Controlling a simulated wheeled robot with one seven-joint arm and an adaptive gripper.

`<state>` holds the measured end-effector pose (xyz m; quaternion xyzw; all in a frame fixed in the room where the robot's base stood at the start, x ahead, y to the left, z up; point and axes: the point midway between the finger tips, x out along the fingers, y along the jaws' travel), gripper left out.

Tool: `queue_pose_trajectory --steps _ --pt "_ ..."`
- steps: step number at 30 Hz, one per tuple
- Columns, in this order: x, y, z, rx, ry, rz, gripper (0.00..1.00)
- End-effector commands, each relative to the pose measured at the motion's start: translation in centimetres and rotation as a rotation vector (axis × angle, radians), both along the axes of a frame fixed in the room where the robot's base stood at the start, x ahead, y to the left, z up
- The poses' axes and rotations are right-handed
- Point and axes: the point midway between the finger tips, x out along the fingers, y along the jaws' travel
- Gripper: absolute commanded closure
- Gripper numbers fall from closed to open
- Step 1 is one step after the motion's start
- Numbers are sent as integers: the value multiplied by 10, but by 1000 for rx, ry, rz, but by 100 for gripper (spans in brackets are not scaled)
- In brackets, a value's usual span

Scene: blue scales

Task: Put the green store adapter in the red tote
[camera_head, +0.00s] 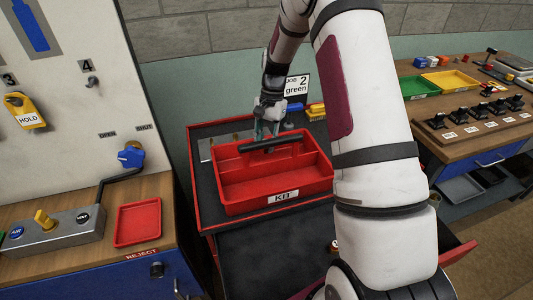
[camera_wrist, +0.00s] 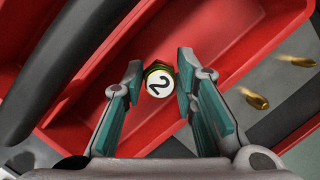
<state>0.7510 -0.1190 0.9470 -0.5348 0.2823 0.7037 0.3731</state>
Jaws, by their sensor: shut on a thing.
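The red tote (camera_head: 258,197), labelled KIT, has a black handle and sits on a dark work surface. Its red inner wall and floor also show in the wrist view (camera_wrist: 215,35). My gripper (camera_head: 265,130) is at the tote's far side, behind the handle. In the wrist view my gripper (camera_wrist: 158,82) is shut on a small round fitting (camera_wrist: 160,84) with a white top marked 2 and a brass-green rim. I take it for the adapter; its green is hard to make out. The fitting shows against the tote's interior; its height is unclear.
Loose brass pieces (camera_wrist: 257,99) lie outside the tote on a grey surface. A card reading JOB 2 green (camera_head: 297,85) stands behind the tote. A red REJECT tray (camera_head: 138,223) is at the left. Green (camera_head: 418,86) and yellow (camera_head: 450,81) trays are at the right.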

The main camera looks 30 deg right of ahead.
Motion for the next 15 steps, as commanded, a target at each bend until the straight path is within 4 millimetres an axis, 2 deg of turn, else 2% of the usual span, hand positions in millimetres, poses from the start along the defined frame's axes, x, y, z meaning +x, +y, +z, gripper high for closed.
queue_pose_trajectory --steps 8,15 --pt "0 0 -21 0 0 -1 100" --pt "-1 0 -51 0 2 -1 100"
